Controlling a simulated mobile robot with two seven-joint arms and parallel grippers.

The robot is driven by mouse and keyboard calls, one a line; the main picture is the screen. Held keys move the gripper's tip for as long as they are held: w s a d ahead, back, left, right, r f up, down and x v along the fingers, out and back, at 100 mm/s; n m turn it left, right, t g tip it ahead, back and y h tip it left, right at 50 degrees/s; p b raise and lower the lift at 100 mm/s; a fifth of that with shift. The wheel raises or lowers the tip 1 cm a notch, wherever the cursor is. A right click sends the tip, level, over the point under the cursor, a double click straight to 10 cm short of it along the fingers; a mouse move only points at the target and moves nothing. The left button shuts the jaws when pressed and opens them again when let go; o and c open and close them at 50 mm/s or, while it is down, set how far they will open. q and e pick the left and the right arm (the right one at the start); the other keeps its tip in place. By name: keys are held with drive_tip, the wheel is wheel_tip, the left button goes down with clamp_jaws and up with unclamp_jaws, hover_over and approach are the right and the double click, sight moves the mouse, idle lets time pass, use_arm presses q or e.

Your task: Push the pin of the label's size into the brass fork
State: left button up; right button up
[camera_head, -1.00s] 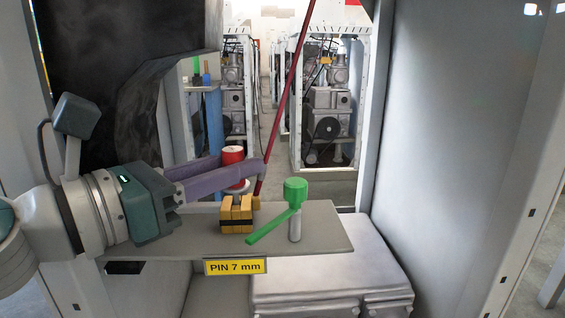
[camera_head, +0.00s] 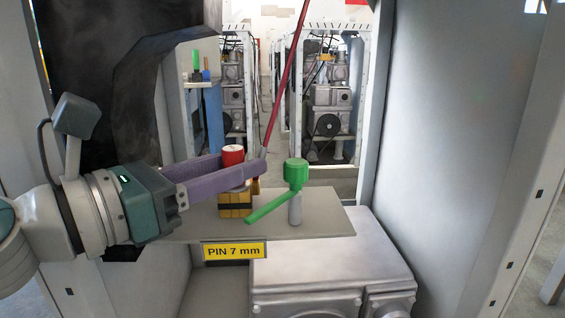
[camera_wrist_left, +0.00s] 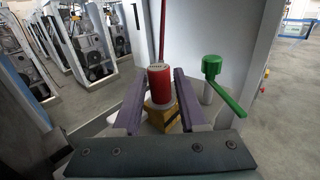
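The brass fork (camera_head: 236,208), a yellow block with a dark band, sits on a grey shelf (camera_head: 325,222); it also shows in the left wrist view (camera_wrist_left: 160,123). The yellow label (camera_head: 235,251) reads "PIN 7 mm". My right gripper is out of view.
A green lever (camera_head: 270,206) on a grey post (camera_head: 295,208) stands close right of the fork. A thin red rod (camera_head: 285,85) slants up behind the fingertips. Grey panels flank the shelf; a grey casing (camera_head: 335,265) lies below it.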

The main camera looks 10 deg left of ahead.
use_arm(q)
drive_tip(key=o, duration=0.3)
drive_tip(key=shift+r, duration=0.1)
